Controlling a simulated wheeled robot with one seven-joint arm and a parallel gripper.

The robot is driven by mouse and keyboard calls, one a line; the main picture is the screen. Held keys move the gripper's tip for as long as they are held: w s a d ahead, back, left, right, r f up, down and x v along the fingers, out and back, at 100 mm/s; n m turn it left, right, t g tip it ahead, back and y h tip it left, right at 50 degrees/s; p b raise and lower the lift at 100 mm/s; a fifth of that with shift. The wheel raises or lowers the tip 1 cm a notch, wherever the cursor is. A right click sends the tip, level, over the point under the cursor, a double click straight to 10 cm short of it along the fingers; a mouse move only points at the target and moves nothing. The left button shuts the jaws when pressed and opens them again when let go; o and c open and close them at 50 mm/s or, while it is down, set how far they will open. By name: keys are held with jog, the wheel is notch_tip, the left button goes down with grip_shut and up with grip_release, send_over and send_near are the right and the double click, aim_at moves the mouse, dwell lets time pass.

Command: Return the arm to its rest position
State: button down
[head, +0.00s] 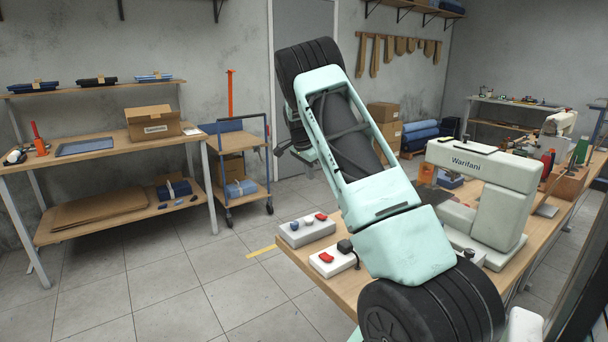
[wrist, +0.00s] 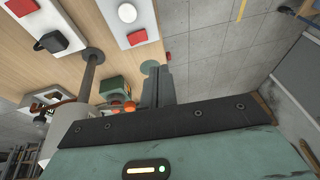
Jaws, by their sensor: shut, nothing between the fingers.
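My arm, pale green and black, rises across the middle of the head view and bends over at the top. My gripper is mostly hidden behind it there. In the wrist view my gripper (wrist: 158,72) shows as two grey fingers close together with nothing between them. The fingers are over the workbench's edge, near the button boxes and apart from them as far as I can tell.
The workbench (head: 335,288) holds two button boxes (head: 306,236) (head: 330,270) and a sewing machine (head: 490,172) close to my arm. A blue-framed trolley (head: 266,165) and a shelf table (head: 100,146) stand left. The tiled floor (head: 150,290) between is clear.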

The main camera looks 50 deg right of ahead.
dwell(0.3)
jog(key=w+a+r+n+t+y, duration=0.2)
jog(key=a+n, duration=0.8)
jog(key=a, duration=2.4)
jog(key=s+a+r+n+g+y, duration=0.15)
jog(key=s+a+n, duration=0.3)
jog(key=a, duration=0.65)
jog(key=s+a+n+y, duration=0.2)
jog(key=s+a+n, duration=0.5)
jog(key=s+a, duration=0.6)
jog(key=s+a+n, duration=0.1)
jog(key=s+n, duration=0.2)
jog(key=s, duration=0.5)
jog(key=s+a+f+n+h, duration=0.1)
jog(key=s+n, duration=0.3)
jog(key=s, duration=0.4)
jog(key=shift+s+a+g, duration=0.15)
jog(key=shift+a+g, duration=0.3)
jog(key=shift+a, duration=0.3)
